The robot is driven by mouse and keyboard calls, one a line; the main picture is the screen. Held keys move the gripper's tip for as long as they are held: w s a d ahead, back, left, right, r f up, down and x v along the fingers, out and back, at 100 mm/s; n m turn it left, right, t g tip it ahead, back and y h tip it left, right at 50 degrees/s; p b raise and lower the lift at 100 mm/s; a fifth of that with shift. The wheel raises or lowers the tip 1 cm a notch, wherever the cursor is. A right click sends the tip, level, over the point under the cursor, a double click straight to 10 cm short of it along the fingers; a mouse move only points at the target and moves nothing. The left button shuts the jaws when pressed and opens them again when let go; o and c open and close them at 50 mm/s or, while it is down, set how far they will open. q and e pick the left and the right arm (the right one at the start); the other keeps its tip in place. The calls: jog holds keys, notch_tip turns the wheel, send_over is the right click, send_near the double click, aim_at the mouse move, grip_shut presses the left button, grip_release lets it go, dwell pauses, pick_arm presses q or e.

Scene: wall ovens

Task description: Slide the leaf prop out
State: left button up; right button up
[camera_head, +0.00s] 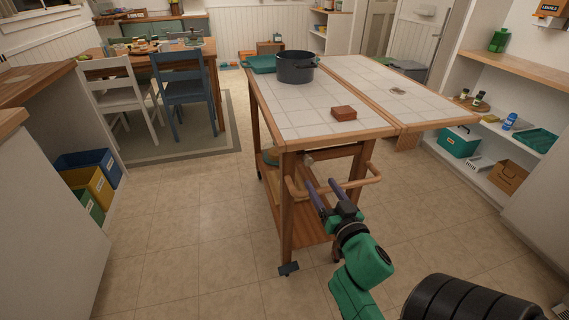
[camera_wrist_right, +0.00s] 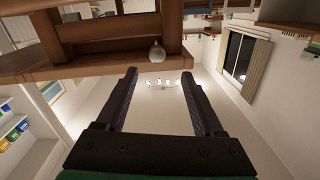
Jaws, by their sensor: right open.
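The wooden cart has a white-tiled top (camera_head: 300,115), with a second tiled panel (camera_head: 400,100) alongside on the right, looking roughly level with it. A small pale round knob (camera_head: 308,160) shows under the top at the near end; it seems to be on the leaf prop, whose bar I cannot make out clearly. In the right wrist view the knob (camera_wrist_right: 157,53) sits against the wooden frame, in line with the gap between my fingers. My right gripper (camera_head: 321,184) is open and empty, just below and short of the knob. My left gripper is not in view.
A wooden handle rail (camera_head: 360,183) sticks out close to my right gripper. A dark pot (camera_head: 295,68) and a reddish-brown block (camera_head: 343,113) stand on the cart top. Shelves (camera_head: 485,165) line the right wall. The floor (camera_head: 190,220) left of the cart is clear.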

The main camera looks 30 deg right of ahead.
aim_at(305, 154)
jog(key=x, duration=1.4)
jog(key=shift+s+d+f, duration=0.1)
jog(key=shift+d, duration=0.1)
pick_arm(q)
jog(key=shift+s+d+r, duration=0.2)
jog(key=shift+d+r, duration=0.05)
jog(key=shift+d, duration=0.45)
pick_arm(e)
grip_shut()
